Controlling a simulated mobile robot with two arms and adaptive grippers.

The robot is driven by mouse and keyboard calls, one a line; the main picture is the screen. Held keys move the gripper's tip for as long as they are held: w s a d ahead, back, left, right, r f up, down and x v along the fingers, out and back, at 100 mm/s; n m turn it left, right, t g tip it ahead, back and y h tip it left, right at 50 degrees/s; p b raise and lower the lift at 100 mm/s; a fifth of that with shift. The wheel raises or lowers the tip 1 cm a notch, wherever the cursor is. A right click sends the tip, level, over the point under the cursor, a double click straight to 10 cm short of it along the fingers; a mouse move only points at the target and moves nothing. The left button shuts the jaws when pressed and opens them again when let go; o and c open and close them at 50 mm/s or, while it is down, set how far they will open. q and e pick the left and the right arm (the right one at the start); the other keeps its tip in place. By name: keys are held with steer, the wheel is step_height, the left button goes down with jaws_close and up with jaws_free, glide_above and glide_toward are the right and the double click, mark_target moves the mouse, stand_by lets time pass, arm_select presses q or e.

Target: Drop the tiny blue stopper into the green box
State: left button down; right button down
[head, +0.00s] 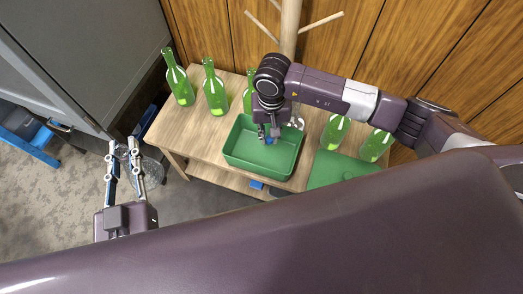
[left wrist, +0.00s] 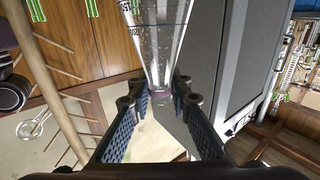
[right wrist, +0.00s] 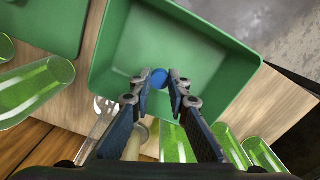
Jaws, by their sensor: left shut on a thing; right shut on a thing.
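The tiny blue stopper (right wrist: 158,78) is between the fingertips of my right gripper (right wrist: 159,84), which is shut on it. In the head view the blue stopper (head: 268,141) shows at the tips of my right gripper (head: 268,133), over the open green box (head: 232,158). The right wrist view shows the green box (right wrist: 120,50) with an empty-looking floor behind the stopper. My left gripper (head: 123,148) is away at the left, shut on a clear glass vessel (left wrist: 160,45) with dark markings. The vessel (head: 151,170) looks faint in the head view.
Green bottles (head: 179,85) stand along the back of the wooden table (head: 181,130), some behind my right arm. A green lid-like panel (head: 335,170) lies right of the box. A wooden stand with pegs (head: 290,25) rises behind. A grey cabinet (head: 85,50) is at the left.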

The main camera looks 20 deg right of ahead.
steer(key=c, duration=1.8)
jaws_free()
steer(key=shift+o, duration=0.2)
steer(key=shift+r, duration=0.15)
step_height(320, 180, up, 12)
